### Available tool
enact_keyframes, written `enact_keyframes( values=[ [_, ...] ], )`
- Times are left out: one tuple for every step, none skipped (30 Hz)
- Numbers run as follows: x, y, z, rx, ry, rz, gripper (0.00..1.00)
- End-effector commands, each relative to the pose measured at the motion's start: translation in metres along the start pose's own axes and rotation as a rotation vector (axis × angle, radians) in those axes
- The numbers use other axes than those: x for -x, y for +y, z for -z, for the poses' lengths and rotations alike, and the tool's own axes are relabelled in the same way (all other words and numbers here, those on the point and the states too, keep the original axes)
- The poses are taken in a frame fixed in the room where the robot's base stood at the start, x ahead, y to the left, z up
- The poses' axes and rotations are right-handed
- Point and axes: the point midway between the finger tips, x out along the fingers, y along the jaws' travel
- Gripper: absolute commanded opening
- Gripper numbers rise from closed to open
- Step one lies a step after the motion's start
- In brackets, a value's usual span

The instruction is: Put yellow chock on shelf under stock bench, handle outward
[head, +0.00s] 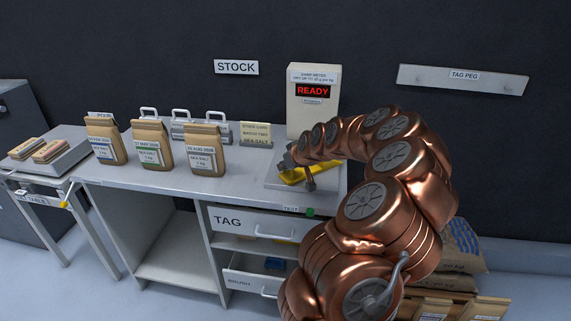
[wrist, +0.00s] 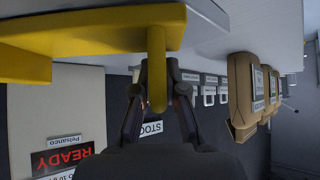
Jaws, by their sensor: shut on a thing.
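The yellow chock (head: 294,176) shows beside the base of the damp meter, partly hidden by my gripper. In the wrist view the yellow chock (wrist: 90,35) fills the upper left, and its rod-like handle (wrist: 157,70) runs between my fingers. My gripper (head: 308,180) is shut on this handle; the fingers also show in the wrist view (wrist: 158,95). I cannot tell whether the chock touches the surface under it. The stock bench (head: 150,180) has an open bay below its top at the left, with a bare bottom board (head: 180,265).
Several paper salt bags (head: 152,143) stand on the bench. The damp meter (head: 313,100) reads READY. A TAG drawer (head: 255,222) and a pulled-out BRUSH drawer (head: 250,280) are right of the bay. A small table (head: 40,175) stands left. Sacks (head: 465,245) lie at right.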

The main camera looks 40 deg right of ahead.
Motion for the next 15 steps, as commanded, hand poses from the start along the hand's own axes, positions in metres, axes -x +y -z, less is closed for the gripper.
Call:
enact_keyframes(
  values=[
    [0.0004,0.0006,0.0005,0.001,0.002,-0.001,0.00],
    [0.0005,0.0007,0.0007,0.001,0.002,-0.002,0.00],
    [0.0006,0.0008,0.0009,0.001,0.003,-0.002,0.00],
    [0.0007,0.0008,0.0009,0.001,0.003,-0.002,0.00],
    [0.0007,0.0008,0.0010,0.001,0.003,-0.002,0.00],
    [0.0006,0.0008,0.0008,0.001,0.003,-0.002,0.00],
    [0.0002,0.0007,0.0005,0.001,0.003,-0.002,0.00],
    [-0.0004,0.0007,-0.0001,0.001,0.003,-0.002,0.00],
    [-0.0012,0.0007,-0.0010,0.001,0.003,-0.002,0.00],
    [-0.0012,0.0006,-0.0010,0.001,0.003,-0.002,0.12],
    [-0.0007,0.0006,-0.0004,0.001,0.003,-0.002,0.15],
    [-0.0005,0.0005,-0.0003,0.001,0.003,-0.002,0.19],
    [-0.0005,0.0005,-0.0003,0.001,0.003,-0.002,0.22],
    [-0.0005,0.0005,-0.0003,0.001,0.003,-0.002,0.25],
    [-0.0006,0.0004,-0.0003,0.001,0.002,-0.002,0.30]
  ],
)
